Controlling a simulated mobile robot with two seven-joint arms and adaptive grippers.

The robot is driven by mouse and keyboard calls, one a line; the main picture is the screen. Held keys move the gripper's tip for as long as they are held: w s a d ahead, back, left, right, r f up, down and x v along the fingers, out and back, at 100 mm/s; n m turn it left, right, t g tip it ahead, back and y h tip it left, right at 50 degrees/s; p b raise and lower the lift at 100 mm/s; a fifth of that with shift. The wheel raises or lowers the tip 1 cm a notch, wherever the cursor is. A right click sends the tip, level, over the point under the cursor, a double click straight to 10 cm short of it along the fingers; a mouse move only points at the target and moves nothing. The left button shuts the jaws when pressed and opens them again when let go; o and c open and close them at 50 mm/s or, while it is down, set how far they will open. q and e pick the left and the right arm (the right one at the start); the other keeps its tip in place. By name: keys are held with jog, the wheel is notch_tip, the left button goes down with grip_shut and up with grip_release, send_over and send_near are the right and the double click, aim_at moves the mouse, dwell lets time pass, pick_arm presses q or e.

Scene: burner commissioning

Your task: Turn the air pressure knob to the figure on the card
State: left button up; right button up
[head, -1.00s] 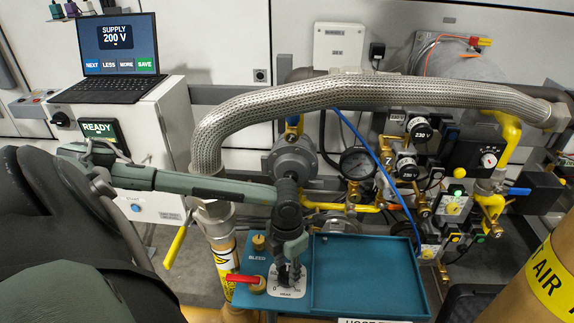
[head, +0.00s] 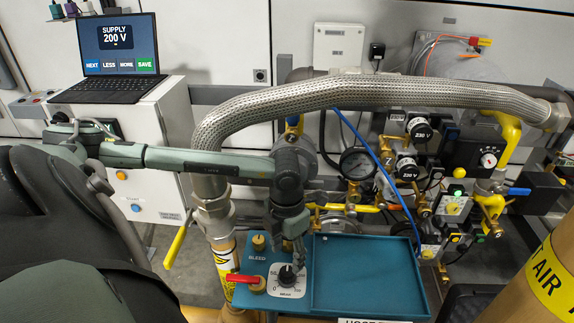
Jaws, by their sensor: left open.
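A black knob (head: 287,275) sits on a white scale plate (head: 288,289) on the teal panel. The scale has a 0 at its lower left; the other figures and the exact pointer setting are too small to read. My left gripper (head: 296,252) points down just above and behind the knob, open and empty, with the knob apart from it and in clear view. My right gripper is not in view. I cannot make out a card with a readable pressure figure.
A red lever (head: 242,279) and a brass bleed knob (head: 258,242) are close left of the knob. An empty teal tray (head: 368,308) is to the right. A laptop (head: 119,58) reads SUPPLY 200 V.

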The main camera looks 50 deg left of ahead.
aim_at(286, 272)
pick_arm(q)
notch_tip(286, 272, up, 6)
jog(key=shift+f, duration=0.25)
jog(key=shift+s+f, duration=0.1)
jog(key=shift+s, duration=0.05)
dwell(0.4)
